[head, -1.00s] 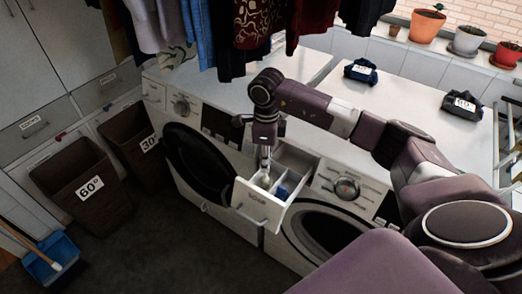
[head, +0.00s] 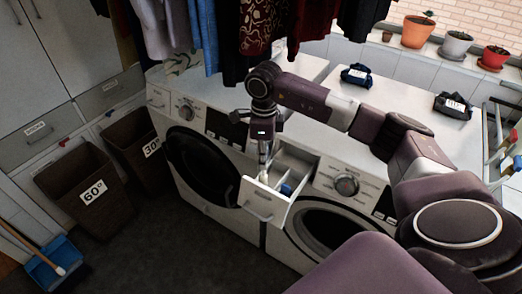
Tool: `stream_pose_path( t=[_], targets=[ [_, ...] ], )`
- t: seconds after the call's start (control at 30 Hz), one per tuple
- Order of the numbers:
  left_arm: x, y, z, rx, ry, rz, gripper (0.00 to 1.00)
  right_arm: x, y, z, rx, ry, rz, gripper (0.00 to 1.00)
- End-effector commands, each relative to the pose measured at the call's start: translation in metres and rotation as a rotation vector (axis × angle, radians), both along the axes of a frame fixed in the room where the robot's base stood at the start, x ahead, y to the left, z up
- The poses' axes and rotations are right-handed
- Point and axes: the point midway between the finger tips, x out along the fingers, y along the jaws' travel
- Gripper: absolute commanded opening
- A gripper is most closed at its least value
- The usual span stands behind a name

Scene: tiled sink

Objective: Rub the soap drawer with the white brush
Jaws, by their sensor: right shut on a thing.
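The soap drawer (head: 264,204) is pulled out from the front of the right washing machine, with its compartments open at the top. A blue divider or insert (head: 287,189) shows inside it. My right gripper (head: 264,158) points down over the drawer's left part. It is shut on the white brush (head: 263,178), whose light lower end is at the left compartment, just behind the drawer front. The brush is small and partly hidden, and I cannot tell whether it touches the drawer. My left gripper is not in view.
Clothes (head: 255,25) hang above the machines. The left machine (head: 205,165) stands close beside the drawer. Brown laundry baskets (head: 82,185) and a blue dustpan (head: 55,265) are at left. Folded dark bundles (head: 357,76) lie on the right machine top. The floor in front is clear.

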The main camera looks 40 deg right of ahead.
Motion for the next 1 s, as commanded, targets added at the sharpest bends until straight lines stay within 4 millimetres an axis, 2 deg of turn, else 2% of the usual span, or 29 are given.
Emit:
stream_pose_path(
  t=[0.1,0.3,0.87,1.0],
  targets=[
    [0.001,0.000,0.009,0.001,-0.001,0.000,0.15,0.000,-0.004,0.014,-0.001,-0.002,-0.002,0.00],
    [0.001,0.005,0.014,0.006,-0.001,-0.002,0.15,-0.001,-0.007,0.025,-0.001,-0.001,-0.004,0.00],
    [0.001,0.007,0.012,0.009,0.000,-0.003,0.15,-0.001,-0.008,0.025,-0.001,-0.001,-0.005,0.00],
    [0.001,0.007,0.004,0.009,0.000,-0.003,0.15,-0.001,-0.014,0.022,-0.001,0.000,-0.009,0.00]
  ],
)
